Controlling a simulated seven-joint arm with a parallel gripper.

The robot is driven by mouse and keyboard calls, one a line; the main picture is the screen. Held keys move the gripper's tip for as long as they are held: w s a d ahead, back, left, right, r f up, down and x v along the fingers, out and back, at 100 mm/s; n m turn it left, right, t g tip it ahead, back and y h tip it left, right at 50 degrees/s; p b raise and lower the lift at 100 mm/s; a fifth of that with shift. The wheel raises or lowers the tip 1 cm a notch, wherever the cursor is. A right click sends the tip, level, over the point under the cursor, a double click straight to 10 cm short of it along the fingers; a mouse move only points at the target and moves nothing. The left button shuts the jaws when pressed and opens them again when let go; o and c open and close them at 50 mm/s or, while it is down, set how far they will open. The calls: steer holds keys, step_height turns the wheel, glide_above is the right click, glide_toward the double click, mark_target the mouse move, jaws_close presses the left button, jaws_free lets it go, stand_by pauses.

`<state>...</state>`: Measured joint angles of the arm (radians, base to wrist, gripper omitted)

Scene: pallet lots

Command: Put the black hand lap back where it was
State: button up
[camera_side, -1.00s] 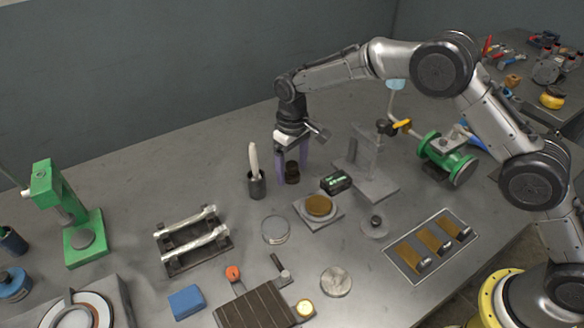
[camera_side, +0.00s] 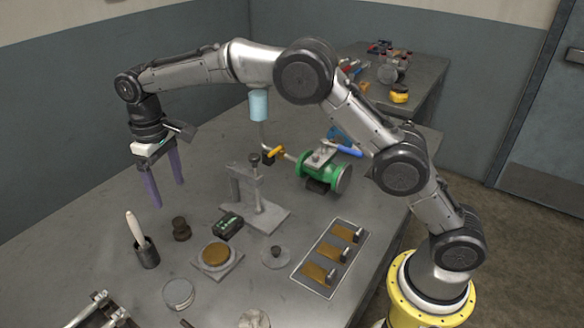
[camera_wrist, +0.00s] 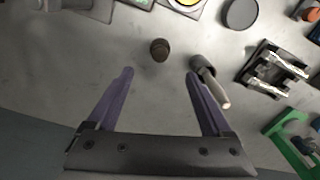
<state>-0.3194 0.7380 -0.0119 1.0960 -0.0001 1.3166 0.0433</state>
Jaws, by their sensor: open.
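A small dark, nearly black knobbed piece (camera_side: 181,230), which I take to be the black hand lap, stands upright on the bare bench between the brush cup and a black-and-green box. In the wrist view it is a dark round shape (camera_wrist: 160,49) ahead of the fingertips, seen from above. My gripper (camera_side: 168,194) is open and empty, in the air above and behind the piece, apart from it. In the wrist view, the two purple fingers of the gripper (camera_wrist: 160,76) are spread wide with nothing between them.
A brush stands in a dark cup (camera_side: 148,255) close by the dark piece. Nearby are a brown pad on a plate (camera_side: 216,255), a box (camera_side: 227,225), a knobbed disc (camera_side: 275,257), a grey stand (camera_side: 262,210) and a tray of brown pads (camera_side: 312,282).

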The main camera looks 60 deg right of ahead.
steer(key=s+d+r+m+t, duration=0.1)
steer(key=s+d+r, duration=0.5)
steer(key=s+r, duration=0.15)
steer(key=s+d+r+m+t, duration=0.1)
steer(key=s+d+r+t, duration=0.1)
steer(key=s+d+r, duration=0.55)
steer(key=s+d+f+t, duration=0.1)
steer(key=s+d+f, duration=0.1)
steer(key=s, duration=0.8)
steer(key=s+d+f+m+t, duration=0.1)
steer(key=s+f, duration=0.4)
steer(key=s, duration=0.6)
steer(key=shift+s+d+t, duration=0.25)
steer(key=shift+d+t, duration=0.05)
steer(key=shift+d, duration=0.2)
